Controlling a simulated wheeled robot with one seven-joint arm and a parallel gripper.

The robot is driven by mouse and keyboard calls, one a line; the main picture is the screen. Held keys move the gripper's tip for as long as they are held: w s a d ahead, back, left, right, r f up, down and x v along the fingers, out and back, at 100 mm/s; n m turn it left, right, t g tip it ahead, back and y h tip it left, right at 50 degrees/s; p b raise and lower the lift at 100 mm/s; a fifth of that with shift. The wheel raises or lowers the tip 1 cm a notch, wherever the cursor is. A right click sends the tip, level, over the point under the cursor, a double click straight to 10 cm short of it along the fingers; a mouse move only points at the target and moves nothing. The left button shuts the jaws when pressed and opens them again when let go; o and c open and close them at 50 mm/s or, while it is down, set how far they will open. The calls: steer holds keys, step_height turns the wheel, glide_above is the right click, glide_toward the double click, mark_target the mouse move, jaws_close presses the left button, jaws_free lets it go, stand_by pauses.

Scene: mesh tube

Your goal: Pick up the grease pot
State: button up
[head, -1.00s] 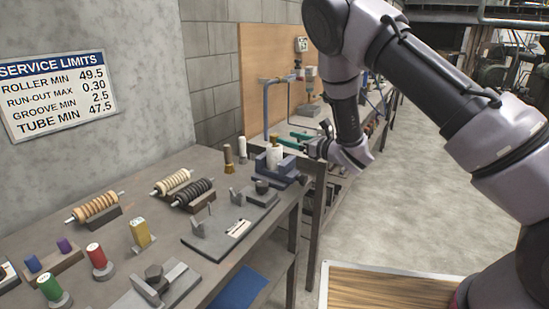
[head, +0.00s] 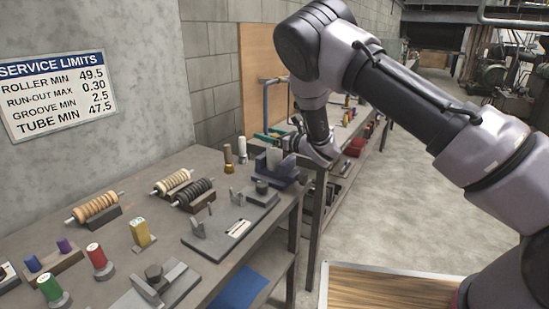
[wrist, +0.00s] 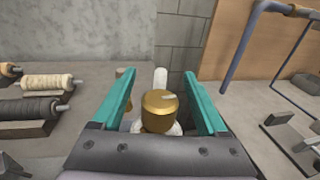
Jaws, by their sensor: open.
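The pot with a rounded brass-coloured lid and a pale body, which I take to be the grease pot (wrist: 160,108), shows in the wrist view. It stands between the two teal fingers of my gripper (wrist: 159,78), with visible gaps to both. My gripper is open and empty. The pot's lower body is hidden by the gripper's dark palm. In the head view my gripper (head: 273,137) is over the blue-grey block (head: 284,176) at the bench's far right corner, and hides much of the pot.
A white cylinder (wrist: 160,79) stands just beyond the pot, with a brown-based post (head: 228,158) to its left. Wound rollers (head: 194,192) lie left on the bench. A plate with clamps (head: 232,232) is in front. A blue tube frame (wrist: 235,45) rises at right.

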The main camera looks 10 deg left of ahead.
jaws_close()
stand_by(1.3)
